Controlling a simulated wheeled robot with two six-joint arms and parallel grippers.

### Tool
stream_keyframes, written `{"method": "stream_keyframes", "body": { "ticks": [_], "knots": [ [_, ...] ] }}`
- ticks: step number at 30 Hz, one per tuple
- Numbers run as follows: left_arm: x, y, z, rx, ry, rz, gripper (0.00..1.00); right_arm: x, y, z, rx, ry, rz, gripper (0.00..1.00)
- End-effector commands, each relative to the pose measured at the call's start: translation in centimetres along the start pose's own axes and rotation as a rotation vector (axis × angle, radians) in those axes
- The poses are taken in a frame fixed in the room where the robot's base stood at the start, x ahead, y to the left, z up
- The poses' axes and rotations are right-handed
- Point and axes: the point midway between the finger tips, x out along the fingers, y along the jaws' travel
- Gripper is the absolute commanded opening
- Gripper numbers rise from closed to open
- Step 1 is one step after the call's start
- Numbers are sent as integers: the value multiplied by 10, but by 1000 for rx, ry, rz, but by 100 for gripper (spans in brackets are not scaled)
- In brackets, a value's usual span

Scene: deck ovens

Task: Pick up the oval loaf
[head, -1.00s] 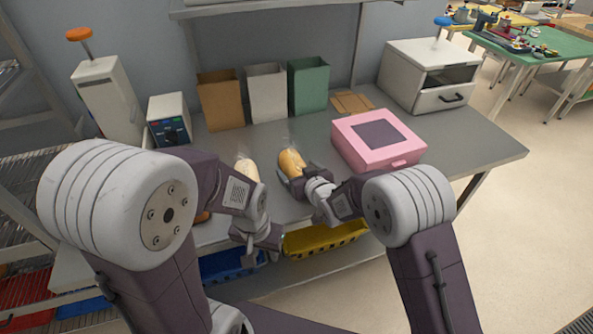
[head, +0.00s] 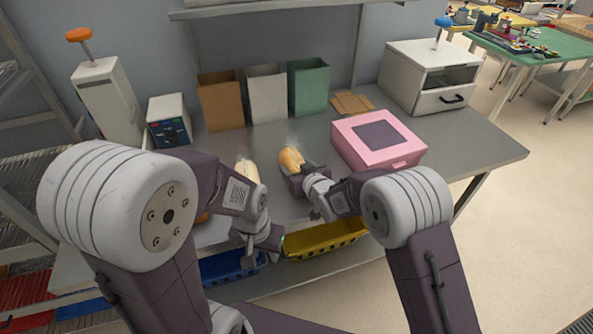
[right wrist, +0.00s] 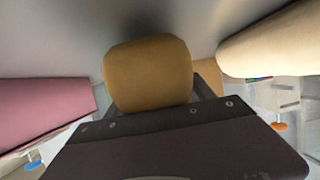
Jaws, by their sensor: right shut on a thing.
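The oval loaf (head: 291,158), golden brown, is at the front middle of the grey bench. My right gripper (head: 294,176) is shut on it from the near side. In the right wrist view the loaf (right wrist: 148,72) fills the space just beyond the dark gripper body, which hides its lower part. I cannot tell whether the loaf still touches the bench. My left gripper (head: 268,240) hangs low in front of the bench edge, away from the loaf; its fingers are too small and turned to read.
A second, paler loaf (head: 246,171) lies to the left, partly behind my left arm; it also shows in the right wrist view (right wrist: 275,40). A pink box (head: 345,148) stands to the right. Brown, white and green bags (head: 309,88) stand behind. A yellow crate (head: 325,240) is below.

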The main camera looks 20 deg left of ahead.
Motion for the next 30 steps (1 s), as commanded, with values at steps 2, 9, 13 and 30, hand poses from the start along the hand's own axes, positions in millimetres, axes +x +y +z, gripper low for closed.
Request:
{"method": "stream_keyframes", "body": {
  "ticks": [2, 9, 13, 30],
  "knots": [
    [0, 0, 0, 0, 0, 0, 36, -5, 0, -13, -1, 6, 0, 12],
    [-4, 0, 0, 0, 0, 0, 36, -1, 27, -56, 0, 7, 3, 12],
    [-14, 0, -2, 0, 0, 0, 36, 9, 52, -83, -1, 6, 3, 12],
    [-48, 1, -5, 0, 0, 0, 36, 28, 92, -120, 0, 1, 1, 12]
  ]
}}
